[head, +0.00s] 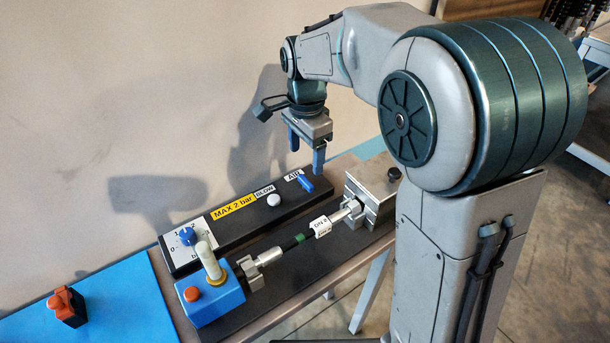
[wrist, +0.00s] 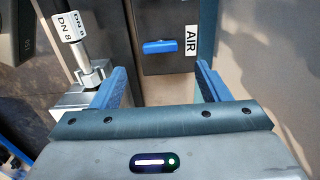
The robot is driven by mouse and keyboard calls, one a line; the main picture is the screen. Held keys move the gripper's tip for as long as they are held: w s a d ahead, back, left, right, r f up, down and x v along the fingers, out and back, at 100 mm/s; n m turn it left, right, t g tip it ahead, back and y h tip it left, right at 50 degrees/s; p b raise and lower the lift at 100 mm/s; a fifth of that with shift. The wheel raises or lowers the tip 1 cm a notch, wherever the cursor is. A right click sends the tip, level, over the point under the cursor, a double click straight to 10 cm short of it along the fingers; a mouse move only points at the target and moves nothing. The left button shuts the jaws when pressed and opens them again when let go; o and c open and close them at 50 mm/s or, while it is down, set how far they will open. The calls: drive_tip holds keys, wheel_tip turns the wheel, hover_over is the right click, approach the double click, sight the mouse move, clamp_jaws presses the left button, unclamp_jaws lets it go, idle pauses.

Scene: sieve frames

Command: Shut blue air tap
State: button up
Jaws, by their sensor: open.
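The blue air tap (head: 306,183) is a small blue lever on the black panel (head: 240,212), beside a white AIR label (head: 294,175). In the wrist view the blue tap (wrist: 160,47) lies crosswise on the dark panel, left of the AIR label (wrist: 191,40). My gripper (head: 305,160) hangs above the tap end of the panel, fingers pointing down. Its blue fingers also show in the wrist view (wrist: 162,85), spread apart with nothing between them. The tap lies beyond the fingertips in that view, apart from them.
A hose assembly (head: 290,243) tagged DN 8 runs beside the panel, between a metal block (head: 370,190) and a blue block (head: 212,298). A white button (head: 273,200) and a blue knob (head: 187,235) are on the panel. An orange-topped box (head: 67,305) stands at left.

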sight(306, 181)
wheel_tip(306, 181, down, 7)
drive_tip(key=shift+f, duration=0.2)
drive_tip(key=c, duration=1)
